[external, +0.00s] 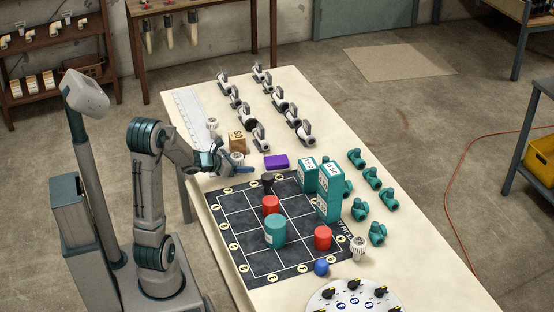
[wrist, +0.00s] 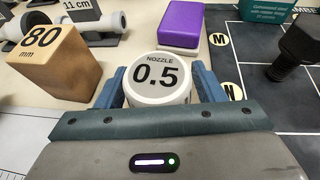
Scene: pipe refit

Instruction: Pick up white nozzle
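A white nozzle (external: 237,157) stands on the table beside the board's upper left corner. In the wrist view the white nozzle (wrist: 157,77) shows a round top marked "NOZZLE 0.5". My gripper (external: 233,160) is low over the table with its blue fingers spread on either side of this nozzle. In the wrist view my gripper (wrist: 158,88) has one finger left and one right of it; the lower part of the nozzle is hidden by my gripper. Similar white nozzles stand farther back (external: 212,124) and at the board's right corner (external: 358,247).
A wooden "80 mm" block (wrist: 42,62) stands close on the left, and a purple block (wrist: 181,25) lies just beyond the nozzle. A black bolt-like piece (external: 267,181) stands on the dark grid board (external: 240,262). Grey-white fittings (external: 246,115) fill the back.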

